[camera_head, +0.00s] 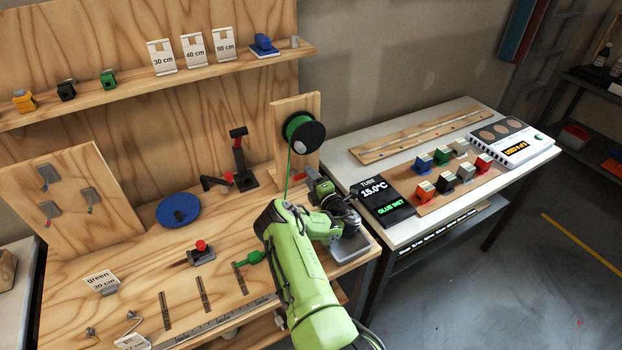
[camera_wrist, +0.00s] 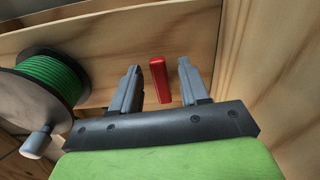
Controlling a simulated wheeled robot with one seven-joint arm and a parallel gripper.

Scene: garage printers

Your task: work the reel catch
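The reel catch, a small red lever (camera_wrist: 160,80), stands out from a wooden panel in the wrist view. My gripper (camera_wrist: 159,68) is open, with one grey finger on each side of the lever. A gap shows between the lever and each finger. The reel of green filament (camera_wrist: 52,82), with a black flange and a pale crank knob (camera_wrist: 37,143), is to the left of the fingers. In the head view the reel (camera_head: 303,131) is on the upright board (camera_head: 283,113), with a green strand hanging down.
On the wooden bench (camera_head: 150,255) are a red-and-black lever device (camera_head: 241,160), a blue disc (camera_head: 178,210), a red button (camera_head: 201,246) and a green piece (camera_head: 252,258).

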